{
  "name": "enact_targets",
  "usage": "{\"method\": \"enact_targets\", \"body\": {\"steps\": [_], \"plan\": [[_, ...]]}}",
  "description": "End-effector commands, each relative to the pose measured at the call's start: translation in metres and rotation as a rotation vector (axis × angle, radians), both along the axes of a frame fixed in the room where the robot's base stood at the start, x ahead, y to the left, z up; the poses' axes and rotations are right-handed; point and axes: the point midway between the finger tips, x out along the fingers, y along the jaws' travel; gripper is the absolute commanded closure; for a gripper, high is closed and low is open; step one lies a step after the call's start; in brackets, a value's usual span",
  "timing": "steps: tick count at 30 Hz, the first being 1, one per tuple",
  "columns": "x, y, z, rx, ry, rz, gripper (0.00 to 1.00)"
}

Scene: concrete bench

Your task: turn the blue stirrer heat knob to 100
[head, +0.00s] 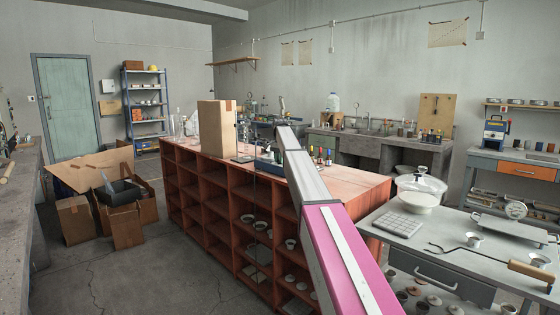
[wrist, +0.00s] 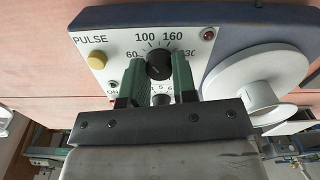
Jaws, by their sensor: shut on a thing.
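In the wrist view a blue device (wrist: 235,22) has a white front panel with printed numbers, 60, 100 and 160 among them, around a round black knob (wrist: 159,67). The word PULSE stands at the panel's upper left. My gripper (wrist: 159,72) has its two green fingers on either side of this knob and is shut on it. The knob's pointer is too small to read surely. A second dial lies just below, partly hidden by the gripper. In the head view my arm hides the gripper.
A yellow button (wrist: 97,60), a red lamp (wrist: 208,34) and a large white cone-shaped part (wrist: 258,82) are close to the fingers. In the head view, a cardboard box (head: 216,128) and several small bottles stand on the red shelf bench (head: 345,183).

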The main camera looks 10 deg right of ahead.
Motion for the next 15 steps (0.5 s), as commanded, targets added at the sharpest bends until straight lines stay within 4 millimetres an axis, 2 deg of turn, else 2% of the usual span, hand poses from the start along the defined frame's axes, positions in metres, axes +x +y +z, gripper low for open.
{"method": "enact_targets", "body": {"steps": [7,15], "plan": [[0.0001,-0.0001,0.0004,-0.001,-0.001,-0.100,0.98],[0.0002,-0.0002,0.0004,0.000,-0.001,-0.135,0.98]]}}
